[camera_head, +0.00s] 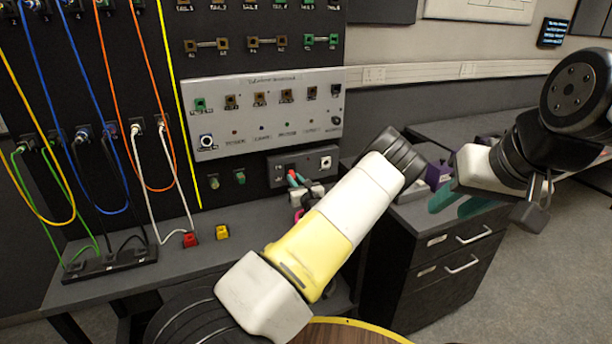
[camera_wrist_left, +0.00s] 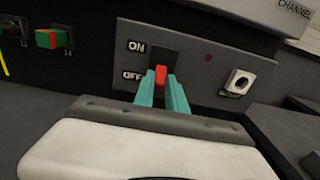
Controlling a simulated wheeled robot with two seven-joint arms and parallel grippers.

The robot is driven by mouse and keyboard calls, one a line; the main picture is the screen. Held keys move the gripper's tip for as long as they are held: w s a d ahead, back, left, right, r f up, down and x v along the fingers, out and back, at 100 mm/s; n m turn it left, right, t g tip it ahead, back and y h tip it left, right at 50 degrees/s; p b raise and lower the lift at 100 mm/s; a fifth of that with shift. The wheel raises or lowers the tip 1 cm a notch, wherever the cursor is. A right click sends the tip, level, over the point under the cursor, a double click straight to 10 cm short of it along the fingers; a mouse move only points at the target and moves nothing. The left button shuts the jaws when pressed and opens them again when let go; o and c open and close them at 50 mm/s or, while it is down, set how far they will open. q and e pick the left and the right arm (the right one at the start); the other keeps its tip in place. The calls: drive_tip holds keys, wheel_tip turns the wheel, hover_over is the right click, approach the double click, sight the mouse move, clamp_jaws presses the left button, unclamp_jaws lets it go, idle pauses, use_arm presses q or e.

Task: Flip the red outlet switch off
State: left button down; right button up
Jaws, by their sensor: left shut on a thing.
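The red outlet switch (camera_wrist_left: 161,77) is a small red lever on a black plate in a grey panel, with ON and OFF labels to its left. In the left wrist view its visible end sits low on the plate, about level with OFF. Whether it is tilted up or down is unclear. It also shows in the head view (camera_head: 291,174). My left gripper (camera_wrist_left: 163,88) has its teal fingers closed around the lever from both sides. My right gripper (camera_head: 461,201) is at the right, by the drawer cabinet, with its teal fingers apart and nothing between them.
Cables hang at the far left. The drawer cabinet (camera_head: 445,262) stands right.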

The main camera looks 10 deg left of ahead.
use_arm(q)
drive_tip(key=shift+w+f+t+y, duration=0.1)
drive_tip(key=shift+f+t+y, duration=0.45)
drive_tip(key=shift+t, duration=0.25)
drive_tip(key=shift+r, duration=0.1)
drive_tip(key=c, duration=1.4)
unclamp_jaws()
drive_tip(key=shift+o, duration=0.2)
